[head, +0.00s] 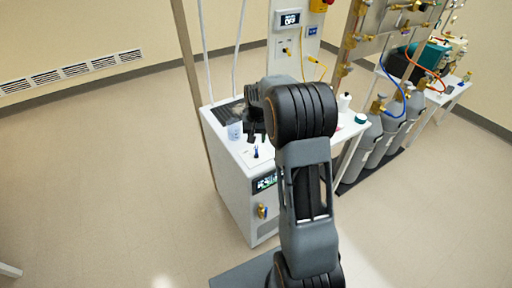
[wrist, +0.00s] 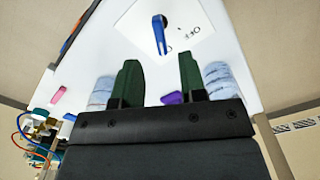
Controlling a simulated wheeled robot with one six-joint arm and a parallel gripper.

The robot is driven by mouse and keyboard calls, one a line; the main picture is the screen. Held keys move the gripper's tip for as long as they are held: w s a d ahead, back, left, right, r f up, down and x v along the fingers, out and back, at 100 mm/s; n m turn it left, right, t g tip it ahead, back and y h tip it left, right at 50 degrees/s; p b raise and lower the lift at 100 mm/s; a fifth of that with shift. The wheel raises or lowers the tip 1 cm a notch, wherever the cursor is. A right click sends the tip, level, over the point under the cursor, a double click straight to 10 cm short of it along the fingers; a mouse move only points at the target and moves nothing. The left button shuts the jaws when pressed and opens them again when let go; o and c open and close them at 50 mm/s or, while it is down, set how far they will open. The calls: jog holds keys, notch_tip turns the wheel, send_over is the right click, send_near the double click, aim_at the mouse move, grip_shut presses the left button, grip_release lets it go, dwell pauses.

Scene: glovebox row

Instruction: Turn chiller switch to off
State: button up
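The chiller is a white cabinet (head: 233,180) with a lit display on its front, in the middle of the head view. On its top is a white label plate (wrist: 190,14) with a small blue-and-dark switch lever (wrist: 159,34). Lettering that looks like OFF is printed beside the lever. The lever also shows, tiny, in the head view (head: 256,152). My gripper (wrist: 158,64) is open, with two dark green fingers apart and nothing between them. The lever is ahead of the gap, apart from both fingertips. In the head view my gripper (head: 254,128) hangs above the cabinet top, partly hidden by my arm.
A pale blue cup (head: 234,131) stands on the cabinet top. Pale blue striped objects (wrist: 218,78) show beside both fingers. A purple item (wrist: 172,97) and a pink item (wrist: 58,95) lie nearby. Grey gas cylinders (head: 370,145) stand right.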

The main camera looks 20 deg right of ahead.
aim_at(256, 149)
jog(key=shift+f, duration=2.7)
jog(key=shift+c, duration=0.2)
grip_shut()
